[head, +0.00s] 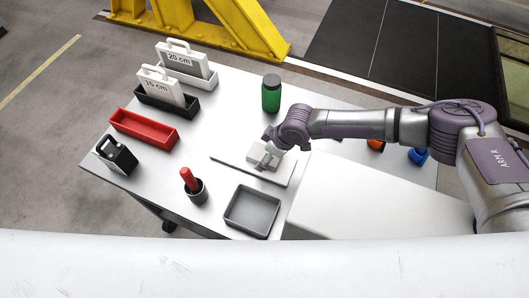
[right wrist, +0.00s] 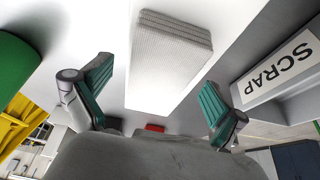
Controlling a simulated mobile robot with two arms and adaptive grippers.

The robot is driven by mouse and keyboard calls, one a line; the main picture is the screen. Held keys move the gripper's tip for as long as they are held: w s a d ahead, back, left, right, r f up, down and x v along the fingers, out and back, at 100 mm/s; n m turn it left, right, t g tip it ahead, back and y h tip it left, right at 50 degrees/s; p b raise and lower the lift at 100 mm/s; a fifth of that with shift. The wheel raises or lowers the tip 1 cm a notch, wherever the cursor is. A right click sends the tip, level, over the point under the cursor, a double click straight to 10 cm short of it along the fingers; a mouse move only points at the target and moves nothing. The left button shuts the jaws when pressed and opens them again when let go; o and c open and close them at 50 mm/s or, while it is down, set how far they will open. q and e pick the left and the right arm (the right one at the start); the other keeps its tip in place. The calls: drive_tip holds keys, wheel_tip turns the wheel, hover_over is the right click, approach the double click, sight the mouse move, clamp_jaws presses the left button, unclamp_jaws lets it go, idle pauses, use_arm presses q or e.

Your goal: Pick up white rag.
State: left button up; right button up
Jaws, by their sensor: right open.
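The rag lies beyond the fingertips. My left gripper is not in view.
A grey tray (head: 231,222) is in front and a green bottle (head: 271,94) behind. A bin labelled SCRAP (right wrist: 278,70) is close by the right finger. A cup with a red-handled item (head: 196,193), a red tray (head: 144,127) and gauge holders stand left.

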drive_tip(key=shift+w+a+f, duration=0.1)
drive_tip(key=shift+f, duration=0.15)
drive_tip(key=shift+f, duration=0.25)
idle(0.3)
drive_tip(key=c, duration=1.2)
drive_tip(key=shift+r, duration=0.1)
